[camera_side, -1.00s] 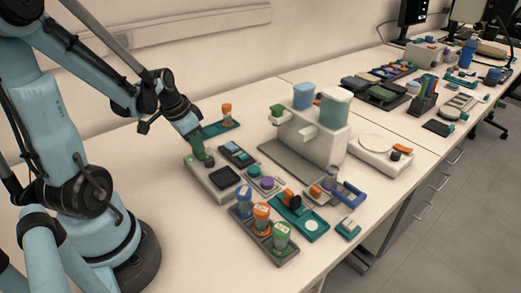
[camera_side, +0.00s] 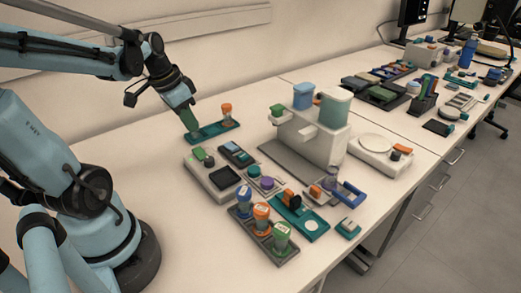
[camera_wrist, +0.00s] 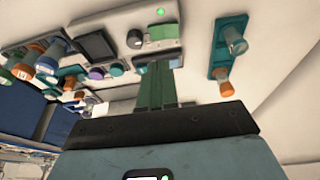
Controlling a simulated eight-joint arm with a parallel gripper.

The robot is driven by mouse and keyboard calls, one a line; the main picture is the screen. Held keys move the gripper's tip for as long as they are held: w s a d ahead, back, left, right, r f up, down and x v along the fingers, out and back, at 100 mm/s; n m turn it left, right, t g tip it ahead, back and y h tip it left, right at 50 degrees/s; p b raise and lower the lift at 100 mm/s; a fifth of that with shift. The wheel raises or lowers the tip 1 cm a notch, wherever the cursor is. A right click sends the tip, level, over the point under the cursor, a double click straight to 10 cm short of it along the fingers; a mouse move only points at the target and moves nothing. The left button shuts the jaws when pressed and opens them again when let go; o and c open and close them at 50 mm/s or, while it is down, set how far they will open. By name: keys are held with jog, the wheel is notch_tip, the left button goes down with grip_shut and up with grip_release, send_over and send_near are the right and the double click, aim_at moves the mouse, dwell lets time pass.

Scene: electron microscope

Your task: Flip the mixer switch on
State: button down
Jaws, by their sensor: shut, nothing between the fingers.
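The mixer, as I take it, is the pale box (camera_side: 206,183) in the side view, with a dark square pad (camera_side: 224,177), a black knob (camera_side: 209,161) and a green part (camera_side: 199,153) at its far end. In the wrist view the box (camera_wrist: 115,20) lies beyond my fingers, with the knob (camera_wrist: 135,39), a green part (camera_wrist: 161,33) and a bright green spot (camera_wrist: 160,12) on it. I cannot tell which way any switch lies. My gripper (camera_side: 193,131) is shut and empty, raised behind the box and apart from it; its green fingers show in the wrist view (camera_wrist: 158,68).
A teal tray (camera_side: 212,132) with an orange-capped vial (camera_side: 227,110) is close beside my gripper. A white machine (camera_side: 320,146) with containers stands right of the box. A rack of capped bottles (camera_side: 286,253) is in front. The table's left part is clear.

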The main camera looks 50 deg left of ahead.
jog(key=d+v, duration=0.1)
jog(key=v, duration=0.5)
jog(key=shift+d, duration=0.1)
dwell(0.3)
jog(key=w+d+f+t, duration=0.2)
jog(key=d, duration=0.5)
jog(key=w+d+f+t, duration=0.1)
jog(key=w+d+f, duration=0.1)
jog(key=d, duration=0.6)
jog(key=shift+w+t, duration=0.4)
jog(key=shift+w, duration=0.15)
